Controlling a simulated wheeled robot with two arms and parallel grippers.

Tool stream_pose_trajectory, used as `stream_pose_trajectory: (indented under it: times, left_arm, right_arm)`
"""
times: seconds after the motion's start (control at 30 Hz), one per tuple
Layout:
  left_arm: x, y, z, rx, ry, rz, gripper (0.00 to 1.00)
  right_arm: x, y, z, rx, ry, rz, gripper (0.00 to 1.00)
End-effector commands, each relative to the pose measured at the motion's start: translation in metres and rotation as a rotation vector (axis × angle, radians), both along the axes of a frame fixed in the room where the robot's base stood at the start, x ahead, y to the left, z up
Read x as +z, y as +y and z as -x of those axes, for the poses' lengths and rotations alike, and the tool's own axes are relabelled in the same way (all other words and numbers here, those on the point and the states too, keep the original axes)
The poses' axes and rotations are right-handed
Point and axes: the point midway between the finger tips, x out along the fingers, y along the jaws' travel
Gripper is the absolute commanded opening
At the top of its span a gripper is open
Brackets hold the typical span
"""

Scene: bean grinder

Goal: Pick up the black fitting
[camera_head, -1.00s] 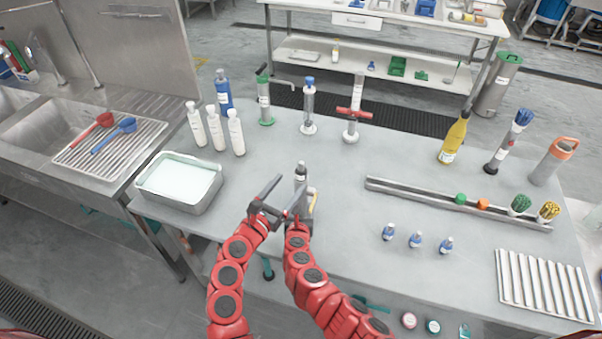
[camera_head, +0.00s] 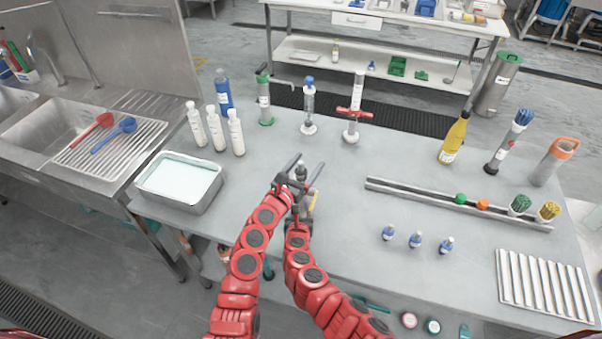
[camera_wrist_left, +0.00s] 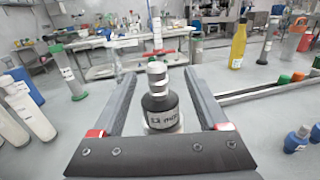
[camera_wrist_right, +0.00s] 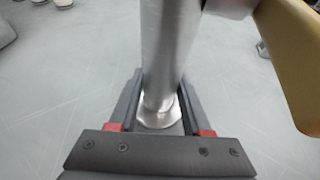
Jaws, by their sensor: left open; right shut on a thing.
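The black fitting (camera_wrist_left: 160,112) is a dark labelled collar with a silver top (camera_wrist_left: 156,75), on the upper end of an upright metal grinder. My left gripper (camera_wrist_left: 160,80) is open, with its two fingers on either side of the fitting and visible gaps between. In the head view my left gripper (camera_head: 307,166) is at the grinder's top and partly hides it. My right gripper (camera_wrist_right: 160,85) is shut on the silver grinder body (camera_wrist_right: 168,50), lower down. In the head view the right gripper is mostly hidden.
A tan handle-like part (camera_wrist_right: 295,50) is beside the grinder. A white-filled tray (camera_head: 180,205) is left, with white bottles (camera_head: 216,128) behind it. Small blue-capped vials (camera_head: 415,240) and a long metal rail (camera_head: 410,190) are right. The table between is clear.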

Motion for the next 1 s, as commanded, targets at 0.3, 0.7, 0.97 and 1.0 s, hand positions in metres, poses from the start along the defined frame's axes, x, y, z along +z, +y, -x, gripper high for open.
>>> stream_pose_trajectory:
  times: [0.3,0.7,0.97,1.0]
  left_arm:
    - [0.0,0.0,0.0,0.0,0.0,0.0,0.33]
    - [0.0,0.0,0.0,0.0,0.0,0.0,0.0]
    - [0.017,0.0,0.0,-0.001,-0.007,0.002,0.0]
    - [0.023,0.0,0.0,-0.001,-0.005,0.002,0.0]
  right_arm:
    - [0.0,0.0,0.0,0.0,0.0,0.0,0.0]
    - [0.0,0.0,0.0,0.0,0.001,0.0,0.0]
    - [0.0,0.0,0.0,0.0,0.001,0.0,0.0]
    - [0.0,0.0,0.0,0.0,0.001,0.0,0.0]
